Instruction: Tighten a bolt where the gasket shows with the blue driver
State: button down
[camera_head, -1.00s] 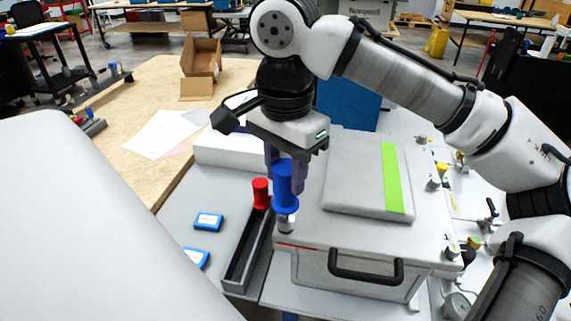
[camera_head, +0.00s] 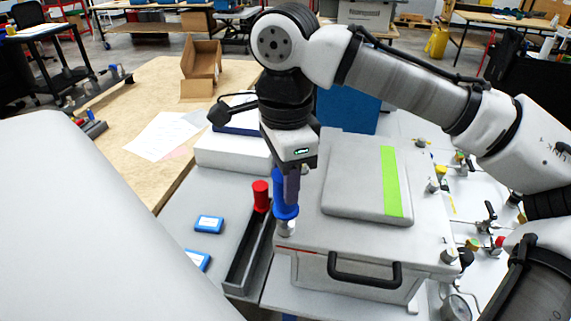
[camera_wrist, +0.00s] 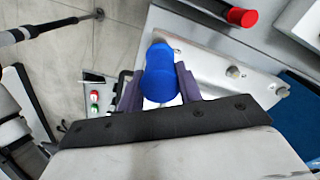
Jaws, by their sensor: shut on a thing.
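My gripper (camera_head: 290,188) is shut on the blue driver (camera_head: 283,208) and holds it upright over the front left corner of the grey analyser case (camera_head: 315,228). The bolt (camera_head: 286,228) at that corner is directly under the driver, which appears to be on its head. A thin red gasket line (camera_head: 290,247) shows under the lid edge by this corner. Other bolts stand at the front right (camera_head: 449,255) and back right (camera_head: 433,185) corners.
A red driver (camera_head: 261,195) stands in the narrow dark tray (camera_head: 240,272) left of the case; it also shows in the wrist view (camera_wrist: 242,17). Two blue boxes (camera_head: 209,223) lie farther left. Valves and fittings (camera_head: 491,222) crowd the right side.

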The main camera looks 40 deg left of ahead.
jog(key=m, duration=0.6)
jog(key=shift+m, duration=0.3)
jog(key=c, duration=1.1)
grip_release()
